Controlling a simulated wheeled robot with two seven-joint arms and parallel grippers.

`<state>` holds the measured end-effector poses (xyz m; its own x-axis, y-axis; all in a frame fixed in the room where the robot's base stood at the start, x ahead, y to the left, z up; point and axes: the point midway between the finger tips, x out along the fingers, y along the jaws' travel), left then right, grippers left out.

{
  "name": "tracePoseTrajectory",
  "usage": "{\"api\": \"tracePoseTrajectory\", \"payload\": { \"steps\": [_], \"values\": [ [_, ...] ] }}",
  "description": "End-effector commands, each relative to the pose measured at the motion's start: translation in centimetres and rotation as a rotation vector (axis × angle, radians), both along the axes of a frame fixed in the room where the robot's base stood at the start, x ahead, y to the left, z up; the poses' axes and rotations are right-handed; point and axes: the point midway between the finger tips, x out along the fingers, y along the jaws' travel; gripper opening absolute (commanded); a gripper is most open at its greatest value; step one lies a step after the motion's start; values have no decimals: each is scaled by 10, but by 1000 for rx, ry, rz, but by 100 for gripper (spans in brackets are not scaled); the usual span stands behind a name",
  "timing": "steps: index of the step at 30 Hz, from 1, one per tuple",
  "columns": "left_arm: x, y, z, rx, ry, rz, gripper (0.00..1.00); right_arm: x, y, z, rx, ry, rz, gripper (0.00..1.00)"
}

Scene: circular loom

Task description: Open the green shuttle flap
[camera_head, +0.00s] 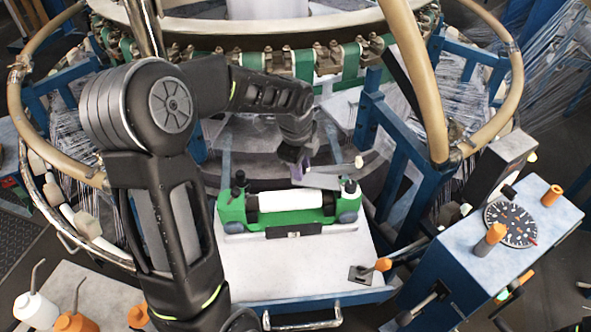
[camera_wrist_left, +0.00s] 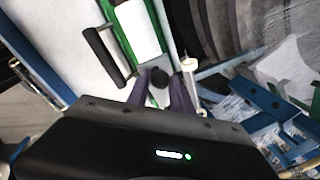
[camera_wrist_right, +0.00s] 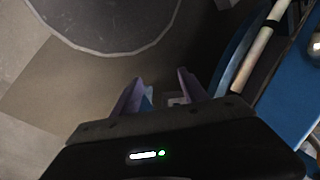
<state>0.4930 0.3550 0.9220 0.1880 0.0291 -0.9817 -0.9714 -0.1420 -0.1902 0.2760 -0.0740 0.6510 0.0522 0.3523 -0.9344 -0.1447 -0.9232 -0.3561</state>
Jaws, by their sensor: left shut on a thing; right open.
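The green shuttle (camera_head: 285,217) lies on a pale table, with a white roll (camera_head: 290,200) along its top. It also shows in the left wrist view (camera_wrist_left: 123,42), with a black bar handle nearby. A grey plate (camera_head: 322,182) sticks up behind its right part; I cannot tell whether this is the flap. My left gripper (camera_head: 301,168) is above the shuttle's back side. In the left wrist view its purple fingers are shut on a small black knob (camera_wrist_left: 159,76), partly hidden. My right gripper (camera_wrist_right: 157,88) is open, seen only in the right wrist view, over dark floor.
The pale table (camera_head: 285,275) is bare in front of the shuttle, with an orange-tipped lever (camera_head: 383,264) at its right. A blue control box (camera_head: 500,255) with a dial stands right. Bottles (camera_head: 36,308) stand front left. The loom ring and blue frames rise behind.

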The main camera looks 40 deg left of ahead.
Motion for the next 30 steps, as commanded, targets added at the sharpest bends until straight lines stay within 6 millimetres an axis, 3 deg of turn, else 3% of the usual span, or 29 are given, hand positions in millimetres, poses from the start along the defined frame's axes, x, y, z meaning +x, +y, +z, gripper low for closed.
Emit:
{"api": "tracePoseTrajectory", "payload": {
  "steps": [3,12,30],
  "values": [
    [12,-13,15,-5,-13,-10,0,-1,0,6,-2,2,-1,51],
    [32,-37,34,-7,-13,-12,0,-2,-1,12,-3,5,-1,51],
    [77,-89,43,-7,-5,-9,0,-2,-1,15,-5,7,-2,51]
  ]
}}
